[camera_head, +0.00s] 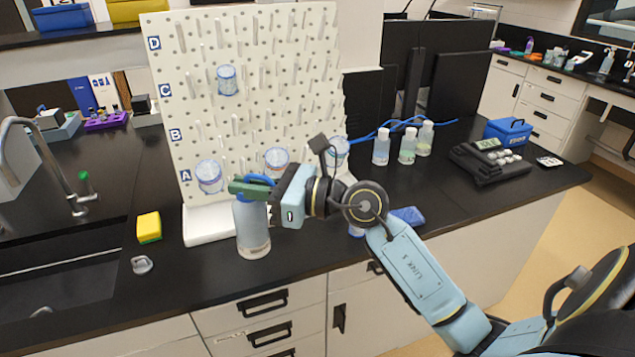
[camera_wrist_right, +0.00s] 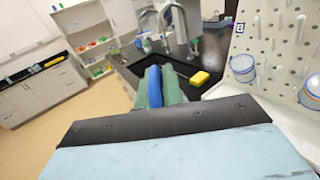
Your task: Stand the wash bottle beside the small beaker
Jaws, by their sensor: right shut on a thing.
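The wash bottle (camera_head: 252,230) is a pale translucent bottle, upright in front of the pegboard's base in the head view. My right gripper (camera_head: 250,188) reaches in from the right and is shut on its top. In the right wrist view the gripper's green fingers (camera_wrist_right: 163,88) close around a blue part (camera_wrist_right: 155,88) of the bottle. I cannot tell whether the bottle's bottom touches the counter. A small clear vessel (camera_head: 142,264) sits on the counter to the left; it may be the small beaker, but its shape is unclear. My left gripper is not in view.
A white pegboard (camera_head: 185,100) holds several beakers, one (camera_head: 209,176) low left. A yellow sponge (camera_head: 149,227) lies left of it, near the sink (camera_head: 60,260). Several capped bottles (camera_head: 407,148) and a black instrument (camera_head: 490,160) stand right. The counter between sponge and bottle is mostly clear.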

